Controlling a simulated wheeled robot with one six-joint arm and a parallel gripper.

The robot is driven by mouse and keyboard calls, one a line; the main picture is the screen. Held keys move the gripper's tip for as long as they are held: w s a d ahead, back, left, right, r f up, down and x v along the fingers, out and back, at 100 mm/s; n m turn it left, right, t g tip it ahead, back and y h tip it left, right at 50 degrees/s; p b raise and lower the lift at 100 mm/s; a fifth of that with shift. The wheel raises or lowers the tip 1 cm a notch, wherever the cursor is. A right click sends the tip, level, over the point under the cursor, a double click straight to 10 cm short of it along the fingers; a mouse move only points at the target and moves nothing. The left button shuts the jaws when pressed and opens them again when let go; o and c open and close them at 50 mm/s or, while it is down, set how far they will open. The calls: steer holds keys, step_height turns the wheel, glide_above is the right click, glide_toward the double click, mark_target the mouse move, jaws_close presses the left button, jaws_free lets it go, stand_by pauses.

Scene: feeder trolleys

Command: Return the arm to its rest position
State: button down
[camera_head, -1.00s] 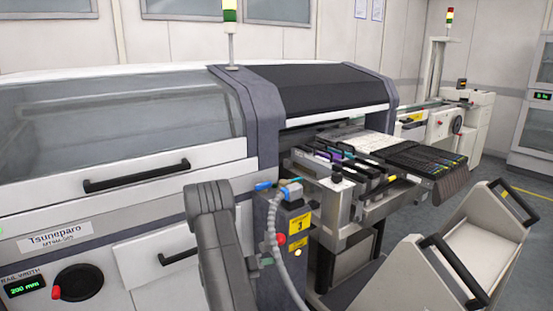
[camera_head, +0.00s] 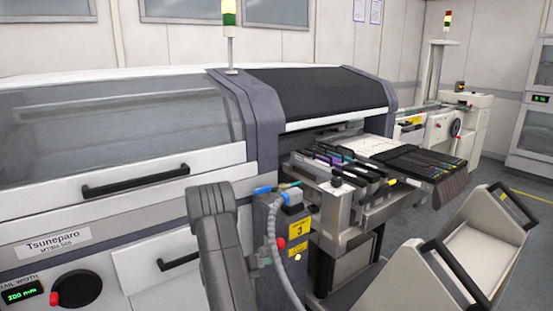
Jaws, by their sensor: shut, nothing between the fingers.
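My arm (camera_head: 220,245) shows as a grey, bent link in the lower middle of the view, in front of the placement machine. Its upper joint stands just left of the machine's dark side column. The rest of the arm runs out of the bottom of the picture. My gripper is not in view, so its fingers cannot be seen.
The white machine (camera_head: 100,222) fills the left. A post with a blue connector and grey hose (camera_head: 272,235) stands close right of my arm. The feeder bank (camera_head: 345,215) juts out beyond it. A pale trolley (camera_head: 470,250) with black handles stands at lower right; grey floor (camera_head: 530,205) shows behind it.

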steer(key=s+f+v, duration=0.1)
steer(key=f+v, duration=0.1)
steer(key=v, duration=0.8)
steer(key=w+d+r+p, duration=0.1)
steer(key=w+d+r, duration=0.1)
steer(key=w+d, duration=0.6)
step_height(320, 180, down, 18)
steer(key=m+t+y+b, duration=0.3)
steer(key=m+b, duration=0.8)
steer(key=b, duration=1.1)
steer(key=shift+s+d, duration=0.15)
steer(key=shift+d, duration=0.15)
steer(key=shift+f, duration=0.1)
